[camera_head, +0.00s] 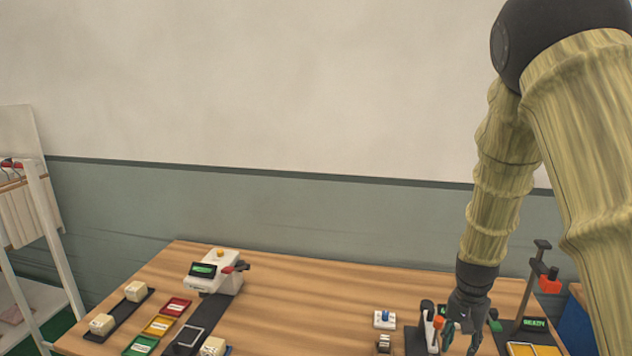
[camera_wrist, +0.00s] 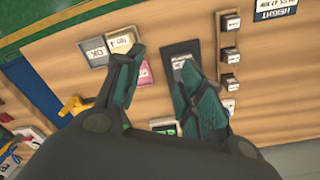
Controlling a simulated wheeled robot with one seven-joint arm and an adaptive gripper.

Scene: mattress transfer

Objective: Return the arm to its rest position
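My gripper (camera_head: 462,338) hangs at the end of my bent arm over the right part of the wooden table (camera_head: 300,290) in the head view. In the wrist view my gripper (camera_wrist: 160,85) shows two dark green fingers spread apart, with nothing between them. A dark mat (camera_wrist: 175,53) with a small pale block (camera_wrist: 181,61) on it lies beyond the fingers. Part of the table under the gripper is hidden by the palm.
A white device with a green display (camera_head: 213,275) stands at the table's back left. Two cream blocks, one a front block (camera_head: 102,324), sit on a black strip beside coloured trays (camera_head: 158,326). A stand with an orange part (camera_head: 549,284) rises right of my gripper. A white rack (camera_head: 50,235) stands left.

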